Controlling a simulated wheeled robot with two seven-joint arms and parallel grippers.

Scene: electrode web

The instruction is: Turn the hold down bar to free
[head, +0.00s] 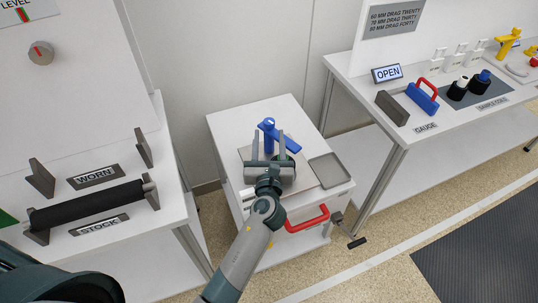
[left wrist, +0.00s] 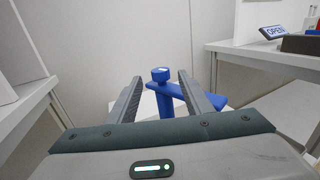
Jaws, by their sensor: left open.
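The blue hold down bar (head: 284,138) is on top of the white cabinet, on a blue post with a round knob (head: 268,123). In the head view the bar points to the right and toward me. My left gripper (head: 267,146) is open over the cabinet top, with its fingers pointing away from me. In the left wrist view the blue knob (left wrist: 160,74) and post show between the two open fingers (left wrist: 162,92), and the bar (left wrist: 196,97) runs right behind the right finger. I cannot tell whether a finger touches it. My right gripper is not in view.
A grey tray (head: 327,170) lies on the cabinet's (head: 225,125) right side; a red handle (head: 307,219) is on its front. A left bench holds a black roll (head: 85,204). A right bench holds a blue gauge with red handle (head: 422,97) and an OPEN sign (head: 387,73).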

